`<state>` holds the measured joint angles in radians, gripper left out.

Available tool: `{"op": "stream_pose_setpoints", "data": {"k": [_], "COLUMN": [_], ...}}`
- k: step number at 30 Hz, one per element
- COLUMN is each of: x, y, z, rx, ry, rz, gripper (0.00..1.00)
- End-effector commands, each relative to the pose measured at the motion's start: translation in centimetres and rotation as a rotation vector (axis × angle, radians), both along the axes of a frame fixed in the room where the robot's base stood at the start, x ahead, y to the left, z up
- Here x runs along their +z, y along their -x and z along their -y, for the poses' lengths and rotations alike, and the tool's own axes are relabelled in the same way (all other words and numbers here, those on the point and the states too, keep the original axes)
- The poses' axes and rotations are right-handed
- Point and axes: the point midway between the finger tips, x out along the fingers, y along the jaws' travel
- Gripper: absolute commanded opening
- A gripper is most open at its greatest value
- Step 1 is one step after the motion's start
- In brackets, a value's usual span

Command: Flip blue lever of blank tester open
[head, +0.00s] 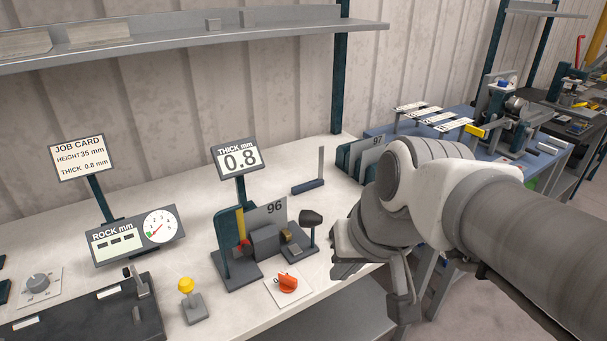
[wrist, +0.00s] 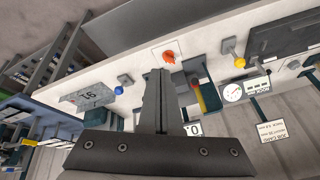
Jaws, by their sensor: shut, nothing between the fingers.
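The blank tester (head: 240,255) stands on the bench in the head view, with a grey blank marked 96 (head: 272,212) upright in it. Its sign (head: 238,158) reads THICK 0.8. In the wrist view the tester (wrist: 200,90) is partly hidden behind my fingers. A blue ball-ended lever (wrist: 118,90) on a small grey base shows left of my fingers in the wrist view; I cannot make it out in the head view, where my arm covers that area. My gripper (head: 340,268) is shut and empty, right of the tester. Its fingers (wrist: 160,74) also show in the wrist view.
An orange knob (head: 287,283) on a white plate and a yellow-ball lever (head: 187,287) are near the tester. A rack holding a plate marked 97 (head: 348,160) stands behind my arm. A gauge (head: 135,235) is at left. A shelf (head: 180,45) hangs above.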

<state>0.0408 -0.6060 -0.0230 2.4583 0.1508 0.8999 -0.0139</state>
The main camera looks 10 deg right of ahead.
Motion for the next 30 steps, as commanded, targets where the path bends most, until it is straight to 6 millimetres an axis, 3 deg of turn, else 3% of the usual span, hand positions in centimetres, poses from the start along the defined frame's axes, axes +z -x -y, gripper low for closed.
{"op": "stream_pose_setpoints", "data": {"k": [8,17,23,30], "x": [-1.7,-4.1,-5.8,-7.9], "y": [-3.5,-6.6,-8.4,-10.1], "z": [-0.6,0.8,3.3,7.8], "rx": [-0.200,-0.537,-0.798,-1.125], "ry": [-0.254,-0.558,-0.782,-1.072], "rz": [-0.160,-0.334,-0.431,-0.509], "gripper": [0.00,0.00,0.00,0.00]}}
